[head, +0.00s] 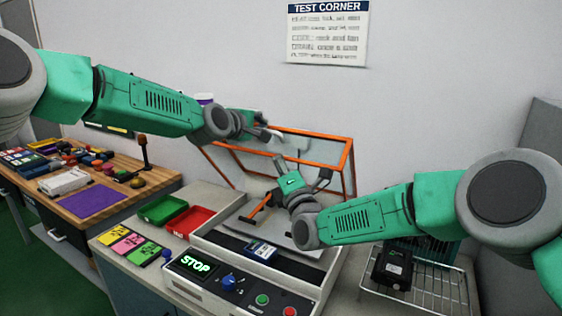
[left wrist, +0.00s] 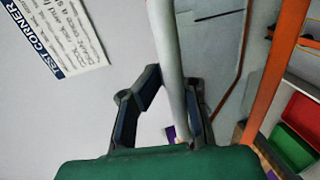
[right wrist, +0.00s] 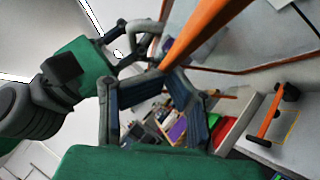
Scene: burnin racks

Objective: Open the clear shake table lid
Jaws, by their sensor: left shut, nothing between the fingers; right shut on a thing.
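The clear shake table lid (head: 318,150) has an orange frame and stands raised and tilted above the shake table (head: 213,243). My right gripper (head: 279,158) is at the lid's frame, shut on the lid; the orange bar (right wrist: 205,28) runs up from between its fingertips (right wrist: 160,78) in the right wrist view. My left gripper (head: 270,135) is shut and empty beside the lid's upper left part. In the left wrist view a grey tube (left wrist: 166,45) passes by its fingers (left wrist: 175,80), with an orange bar (left wrist: 275,80) to the right.
A STOP display (head: 195,263) and buttons are on the table's front panel. Green (head: 162,208) and red (head: 188,220) bins stand left of it. A wire rack (head: 425,290) with a black device is at right. The wall is close behind the lid.

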